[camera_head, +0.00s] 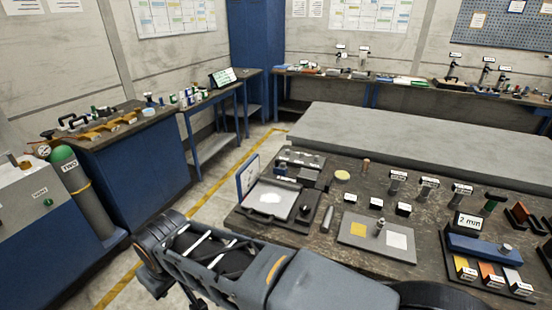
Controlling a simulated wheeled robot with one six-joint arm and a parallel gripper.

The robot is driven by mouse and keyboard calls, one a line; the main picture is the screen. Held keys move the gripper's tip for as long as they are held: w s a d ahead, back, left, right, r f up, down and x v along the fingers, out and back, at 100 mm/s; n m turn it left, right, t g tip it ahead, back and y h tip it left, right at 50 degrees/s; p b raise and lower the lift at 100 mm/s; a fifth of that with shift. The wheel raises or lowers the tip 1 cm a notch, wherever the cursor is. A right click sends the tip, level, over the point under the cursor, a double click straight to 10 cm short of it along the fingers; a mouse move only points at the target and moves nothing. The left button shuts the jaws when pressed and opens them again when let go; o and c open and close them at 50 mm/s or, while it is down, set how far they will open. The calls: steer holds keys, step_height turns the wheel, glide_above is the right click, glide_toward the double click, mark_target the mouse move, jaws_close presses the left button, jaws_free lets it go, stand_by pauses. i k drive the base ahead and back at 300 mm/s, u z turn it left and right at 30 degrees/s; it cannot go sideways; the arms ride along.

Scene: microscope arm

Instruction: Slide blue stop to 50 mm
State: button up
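A long blue block (482,250), which looks like the blue stop, lies on a dark base (453,272) at the right of the near workbench. A short grey knob (505,249) stands on its right part. A small white sign (468,221) behind it reads "2 mm". No 50 mm mark can be read from here. My arm crosses the bottom of the view, in front of the bench. My gripper cannot be made out, so its state and distance to the block are hidden.
Yellow, orange and white labelled blocks (491,274) sit just in front of the blue block. A grey plate (365,250) with yellow and white squares lies to its left. Several labelled posts (427,190) stand behind. A grey tray (275,200) is farther left.

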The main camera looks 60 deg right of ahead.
mark_target(277, 170)
steer(key=z, duration=0.65)
steer(key=i, duration=0.8)
steer(key=z, duration=1.05)
steer(key=i, duration=0.2)
steer(key=z, duration=0.2)
